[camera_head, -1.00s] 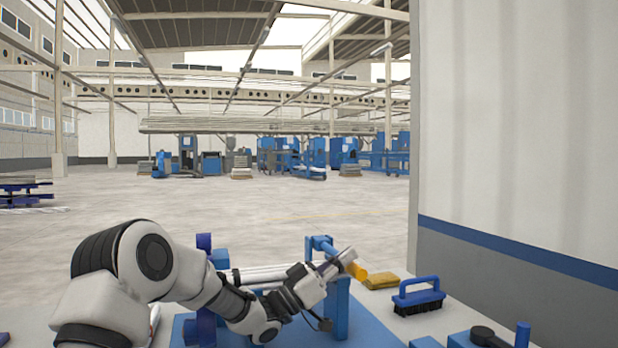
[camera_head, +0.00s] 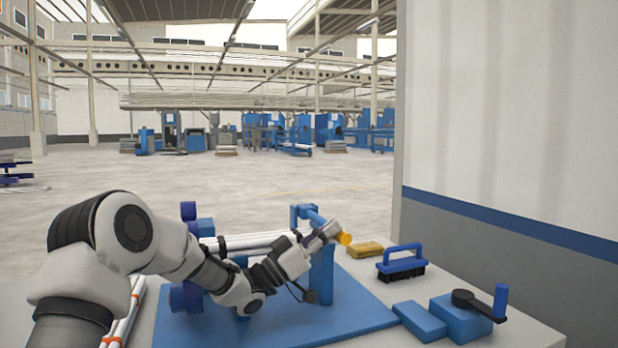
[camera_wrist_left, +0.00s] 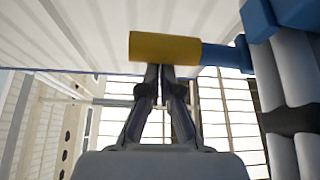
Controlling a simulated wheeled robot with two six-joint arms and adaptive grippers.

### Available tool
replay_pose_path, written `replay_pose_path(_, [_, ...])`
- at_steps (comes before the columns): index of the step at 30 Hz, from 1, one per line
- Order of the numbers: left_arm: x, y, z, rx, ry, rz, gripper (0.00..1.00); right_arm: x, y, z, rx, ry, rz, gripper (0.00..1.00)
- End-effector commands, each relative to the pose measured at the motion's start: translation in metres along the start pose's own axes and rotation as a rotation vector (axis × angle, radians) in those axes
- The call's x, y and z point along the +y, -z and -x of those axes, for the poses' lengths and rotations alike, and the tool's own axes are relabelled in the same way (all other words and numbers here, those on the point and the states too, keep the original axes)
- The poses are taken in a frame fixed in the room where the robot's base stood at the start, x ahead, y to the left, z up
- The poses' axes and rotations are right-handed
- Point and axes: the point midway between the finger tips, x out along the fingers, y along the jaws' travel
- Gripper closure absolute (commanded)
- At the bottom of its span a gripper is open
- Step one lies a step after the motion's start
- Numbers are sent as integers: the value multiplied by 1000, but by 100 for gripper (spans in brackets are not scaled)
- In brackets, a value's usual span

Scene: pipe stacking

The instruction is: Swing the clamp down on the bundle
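The clamp is a blue swing arm (camera_head: 312,217) on a blue upright, ending in a yellow handle (camera_head: 346,239). The handle also shows in the left wrist view (camera_wrist_left: 165,47), with the blue bar running right from it. My left gripper (camera_head: 330,233) is at the handle. In the wrist view its fingers (camera_wrist_left: 160,72) are together, their tips right at the handle's edge and partly hidden by it. The bundle of pale pipes (camera_head: 250,241) lies behind my left arm, partly hidden; the wrist view shows pipes (camera_wrist_left: 287,75) with a dark band at right. My right gripper is not in view.
The blue base mat (camera_head: 350,314) lies on the table. To the right are a yellow sponge (camera_head: 366,249), a blue brush (camera_head: 402,264), blue blocks (camera_head: 420,321) and a black-and-blue lever (camera_head: 478,305). More pipes (camera_head: 122,325) lie at left. A wall stands at right.

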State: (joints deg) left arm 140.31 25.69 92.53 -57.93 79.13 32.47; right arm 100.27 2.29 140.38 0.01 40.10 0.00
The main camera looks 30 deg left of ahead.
Motion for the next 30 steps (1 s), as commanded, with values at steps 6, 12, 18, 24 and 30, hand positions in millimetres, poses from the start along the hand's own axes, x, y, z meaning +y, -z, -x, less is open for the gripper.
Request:
replay_pose_path(6, [7,44,-24,11,-6,-10,100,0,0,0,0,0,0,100])
replay_pose_path(12, [11,78,-42,16,-7,-13,100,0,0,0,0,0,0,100])
replay_pose_path(18, [12,87,-46,18,-6,-12,100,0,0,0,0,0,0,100])
replay_pose_path(24, [12,88,-46,19,-6,-13,100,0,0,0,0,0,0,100])
replay_pose_path(30, [12,88,-46,19,-6,-13,100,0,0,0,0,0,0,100])
